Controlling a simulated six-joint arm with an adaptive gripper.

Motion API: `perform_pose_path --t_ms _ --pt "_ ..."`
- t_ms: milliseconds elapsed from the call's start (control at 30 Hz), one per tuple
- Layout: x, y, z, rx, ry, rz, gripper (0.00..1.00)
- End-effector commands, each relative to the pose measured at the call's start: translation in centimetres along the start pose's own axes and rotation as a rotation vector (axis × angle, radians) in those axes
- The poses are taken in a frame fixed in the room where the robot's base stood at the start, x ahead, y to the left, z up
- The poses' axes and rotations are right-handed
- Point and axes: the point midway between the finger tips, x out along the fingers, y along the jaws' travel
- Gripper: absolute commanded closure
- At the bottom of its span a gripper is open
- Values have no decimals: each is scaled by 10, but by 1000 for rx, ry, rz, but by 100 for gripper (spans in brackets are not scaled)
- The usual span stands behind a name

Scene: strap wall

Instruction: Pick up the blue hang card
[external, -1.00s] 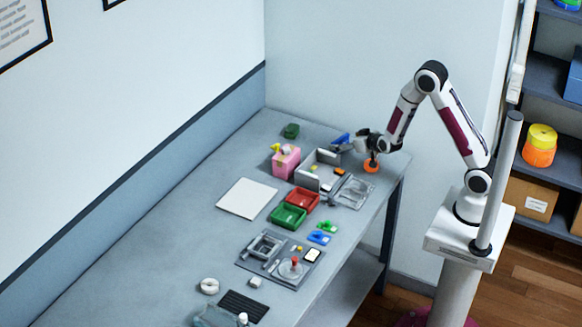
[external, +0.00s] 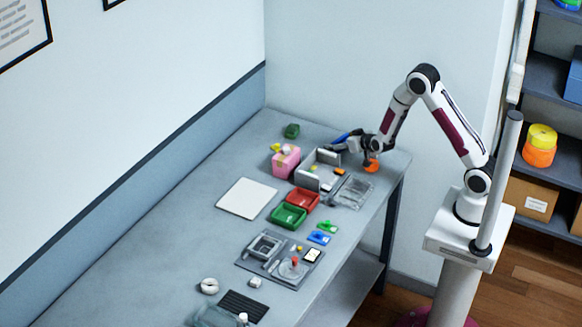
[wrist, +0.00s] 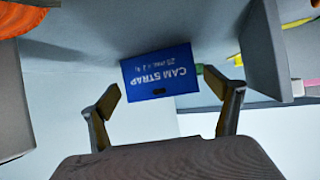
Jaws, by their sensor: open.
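The blue hang card (wrist: 158,72), printed "CAM STRAP", shows in the wrist view above the middle, beyond my fingertips and roughly between them. It has a small dark slot near its lower edge. In the external view my gripper (external: 338,147) is low at the far end of the bench, beside a blue patch (external: 342,137) partly hidden by the arm. I cannot tell whether the fingers touch the card.
A grey-walled holder (external: 307,180), a pink box (external: 286,162) and an orange round object (external: 372,165) are close to my gripper. Red (external: 302,200) and green (external: 288,215) trays stand nearer the camera. Another small blue item (external: 318,238) lies by a green one. The bench's left side is mostly clear.

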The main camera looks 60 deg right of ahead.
Motion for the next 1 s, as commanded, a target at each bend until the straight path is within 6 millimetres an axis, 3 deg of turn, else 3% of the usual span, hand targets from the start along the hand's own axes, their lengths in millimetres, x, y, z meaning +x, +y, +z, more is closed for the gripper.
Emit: perform_pose_path --t_ms 167,300,333,1000 --pt "0 0 0 0 0 0 10" --pt "0 0 0 0 0 0 37" --pt "0 0 0 0 0 0 39" --pt "-5 0 -10 1 3 0 39"
